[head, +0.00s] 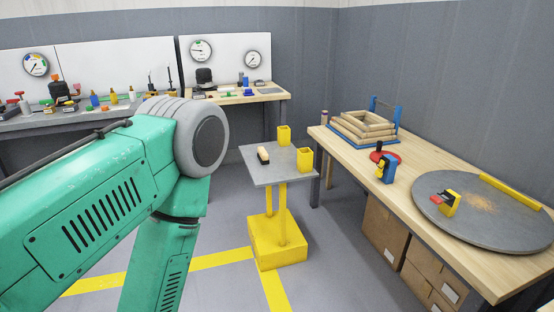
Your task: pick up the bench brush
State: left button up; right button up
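A small brush-like thing with a tan part and a dark part, which looks like the bench brush (263,155), lies on the left part of a small grey-topped stand (283,175). It is small in the view, so its bristles are not clear. My green left arm fills the left of the head view, bent at a large grey joint, and its lower part runs down out of the bottom edge. Neither gripper shows, and nothing touches the brush.
A wooden bench (345,147) at the right holds a grey disc (480,222) and wooden frames (364,126). Workbenches line the back wall. Floor before the stand is clear.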

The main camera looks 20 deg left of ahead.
aim_at(263, 157)
jog(key=u, duration=0.8)
jog(key=i+j, duration=0.15)
jog(key=i+z, duration=0.05)
